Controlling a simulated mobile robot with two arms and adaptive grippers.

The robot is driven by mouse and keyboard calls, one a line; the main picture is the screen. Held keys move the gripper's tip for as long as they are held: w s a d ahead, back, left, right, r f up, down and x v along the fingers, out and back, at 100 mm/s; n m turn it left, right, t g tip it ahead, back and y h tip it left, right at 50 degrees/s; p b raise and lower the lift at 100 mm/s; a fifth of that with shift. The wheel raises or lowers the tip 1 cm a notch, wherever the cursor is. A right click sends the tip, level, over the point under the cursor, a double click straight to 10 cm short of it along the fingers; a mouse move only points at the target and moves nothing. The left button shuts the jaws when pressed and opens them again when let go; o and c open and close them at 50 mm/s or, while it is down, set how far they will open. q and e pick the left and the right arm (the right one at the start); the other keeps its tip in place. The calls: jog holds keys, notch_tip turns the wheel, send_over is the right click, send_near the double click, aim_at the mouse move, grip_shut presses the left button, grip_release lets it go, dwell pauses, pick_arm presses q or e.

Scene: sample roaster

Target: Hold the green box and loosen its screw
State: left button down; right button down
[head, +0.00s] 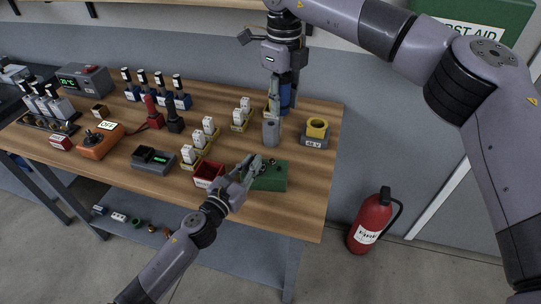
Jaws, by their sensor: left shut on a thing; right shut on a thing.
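The green box (270,178) sits near the front right of the table. My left gripper (252,170) reaches in from the lower left and is shut on the box's left side. A small dark round part shows at the box's top edge beside the fingers; I cannot tell if it is the screw. My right gripper (281,92) comes down from the top, behind the box and well above it. It is shut on a blue cylindrical thing (286,97), partly hidden by the fingers.
A red open bin (207,174) stands left of the green box. A grey block with a yellow ring (315,132) stands at the right. Bare wood lies in front (270,215).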

aim_at(280, 131)
jog(key=shift+n, duration=0.9)
notch_tip(280, 131, down, 5)
jog(key=shift+w+r, duration=0.1)
jog(key=shift+r, duration=0.1)
jog(key=shift+f, duration=0.1)
jog(key=shift+f, duration=2.3)
jog(key=m, duration=1.8)
